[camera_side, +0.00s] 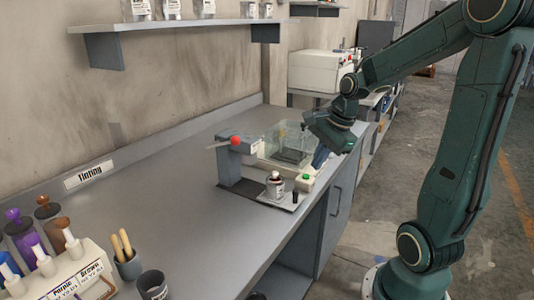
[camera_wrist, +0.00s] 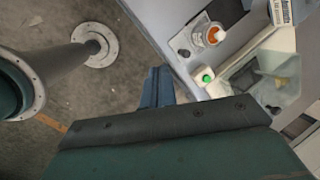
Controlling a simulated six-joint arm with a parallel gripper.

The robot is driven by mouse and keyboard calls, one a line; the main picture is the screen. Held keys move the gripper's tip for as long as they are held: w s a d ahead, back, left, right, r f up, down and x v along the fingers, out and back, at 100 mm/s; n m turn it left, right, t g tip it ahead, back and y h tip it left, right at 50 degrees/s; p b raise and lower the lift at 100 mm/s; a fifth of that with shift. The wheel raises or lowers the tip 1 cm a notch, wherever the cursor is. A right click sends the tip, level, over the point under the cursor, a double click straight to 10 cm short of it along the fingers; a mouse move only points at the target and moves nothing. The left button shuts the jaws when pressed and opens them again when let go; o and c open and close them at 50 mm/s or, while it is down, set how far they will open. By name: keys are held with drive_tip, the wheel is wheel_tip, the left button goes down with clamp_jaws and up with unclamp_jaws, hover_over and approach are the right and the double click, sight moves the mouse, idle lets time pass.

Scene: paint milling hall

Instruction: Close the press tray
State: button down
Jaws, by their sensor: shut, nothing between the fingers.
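The press (camera_side: 228,165) is a grey column with a lever and red ball knob, standing on the bench. Its flat grey tray (camera_side: 286,203) sticks out toward the bench's front edge, with a small dark upright handle (camera_side: 295,196) at its outer end. A small labelled bottle (camera_side: 275,186) stands upright on the tray. The wrist view shows the tray (camera_wrist: 187,40), the handle (camera_wrist: 183,53) and the bottle's orange top (camera_wrist: 214,34). My gripper (camera_side: 319,160) is shut and empty, above the bench's front edge, right of and apart from the tray; its blue fingers (camera_wrist: 157,75) point down.
A clear-walled box (camera_side: 285,138) on a pale base stands just behind the tray. A box with a green button (camera_side: 304,182) sits between them, close to my fingers. Bottles and brushes (camera_side: 125,247) stand at the near left. The bench's middle is clear.

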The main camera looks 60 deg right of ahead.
drive_tip(key=s+d+f+m, duration=0.1)
drive_tip(key=d+f+m, duration=0.4)
drive_tip(key=d+m, duration=0.4)
drive_tip(key=shift+s+d+f+m+y, duration=0.35)
drive_tip(key=shift+s+m+y, duration=0.05)
drive_tip(key=shift+m, duration=0.3)
drive_tip(key=shift+f, duration=0.1)
drive_tip(key=shift+w+a+f, duration=0.35)
drive_tip(key=shift+w+f, duration=0.9)
drive_tip(key=shift+f, duration=0.25)
drive_tip(key=shift+w+a+f, duration=0.35)
drive_tip(key=shift+w+f, duration=0.85)
drive_tip(key=shift+f, duration=0.35)
drive_tip(key=shift+w+a+f, duration=0.35)
drive_tip(key=shift+w+f, duration=0.9)
drive_tip(key=shift+f, duration=0.25)
